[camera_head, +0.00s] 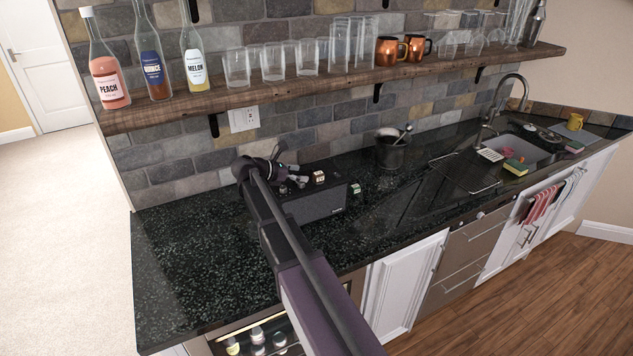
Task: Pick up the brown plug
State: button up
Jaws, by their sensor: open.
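A small block-like piece with brown and pale faces (318,177), which looks like the brown plug, sits on top of a dark box (316,206) on the black counter. It is too small to make out in detail. My gripper (301,180) is open, just left of this piece and above the left part of the box. I see no contact, and nothing shows between the fingers. My arm hides part of the box's left side.
A similar piece with a green face (355,188) is at the box's right end. A dark pot (390,150) stands behind, right. A wooden shelf (330,85) with bottles and glasses hangs above. The black counter (190,255) is clear at left.

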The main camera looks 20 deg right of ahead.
aim_at(316, 174)
dwell(0.3)
jog(key=shift+r+b+x, duration=0.1)
jog(key=shift+b+x, duration=0.3)
jog(key=shift+x, duration=0.95)
jog(key=shift+r+b+x, duration=0.15)
jog(key=shift+b+x, duration=0.25)
jog(key=shift+x, duration=0.9)
grip_shut()
